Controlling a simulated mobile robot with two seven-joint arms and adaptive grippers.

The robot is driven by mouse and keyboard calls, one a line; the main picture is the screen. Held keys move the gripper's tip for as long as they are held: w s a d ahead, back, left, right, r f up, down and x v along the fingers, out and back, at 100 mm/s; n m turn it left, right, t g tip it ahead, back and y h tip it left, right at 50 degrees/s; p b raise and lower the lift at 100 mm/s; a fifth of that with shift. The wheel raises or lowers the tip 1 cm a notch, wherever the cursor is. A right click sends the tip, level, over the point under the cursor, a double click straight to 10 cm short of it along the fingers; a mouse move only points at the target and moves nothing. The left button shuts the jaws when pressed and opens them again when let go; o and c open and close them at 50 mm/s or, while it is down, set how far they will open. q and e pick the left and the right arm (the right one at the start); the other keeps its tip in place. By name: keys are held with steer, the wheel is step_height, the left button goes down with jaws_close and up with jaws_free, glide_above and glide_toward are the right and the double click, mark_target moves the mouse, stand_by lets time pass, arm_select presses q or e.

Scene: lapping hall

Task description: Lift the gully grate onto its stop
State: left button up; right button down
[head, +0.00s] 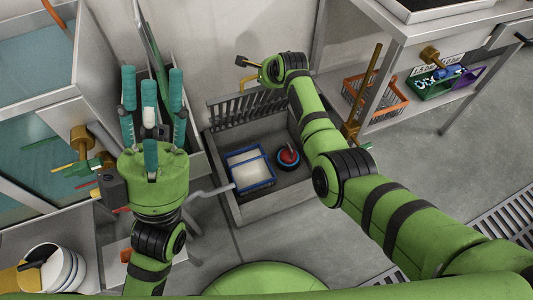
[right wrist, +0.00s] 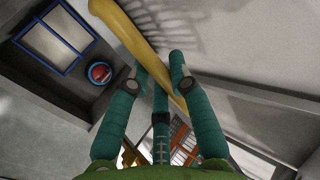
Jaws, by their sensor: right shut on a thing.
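The gully (head: 290,195) is a grey rectangular basin on the floor in the middle of the head view. A dark slotted grate (head: 245,108) stands raised at its back edge, near the wall; I cannot tell whether it rests on a stop. My right gripper (right wrist: 160,62) is shut on a yellow bar (right wrist: 128,28), which runs diagonally between its fingers. A bent yellow piece (head: 246,62) shows beside my right wrist in the head view, where the fingers are mostly hidden. My left gripper (head: 151,118) is empty, its fingers spread and pointing away, left of the gully.
A blue-rimmed tray (head: 270,182) and a red-and-blue round object (head: 288,156) are inside the gully. A bench with an orange basket (head: 378,103) and a green crate (head: 432,88) stands right. A white bucket (head: 66,272) is bottom left. Floor at right is clear.

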steer(key=shift+w+a+r+b, duration=0.2)
steer(key=shift+w+b, duration=0.3)
steer(key=shift+b, duration=0.35)
steer(key=shift+w+a+r+b, duration=0.15)
steer(key=shift+w+a+b, duration=0.25)
steer(key=shift+b, duration=0.5)
steer(key=shift+w+a+r+b, duration=0.15)
steer(key=shift+w+b, duration=0.45)
steer(key=shift+b, duration=0.25)
steer(key=w+b, duration=0.1)
steer(key=b, duration=0.1)
steer(key=r+b, duration=0.1)
steer(key=b, duration=0.1)
steer(key=shift+w+a+r+b, duration=0.1)
steer(key=shift+w+a+b, duration=0.25)
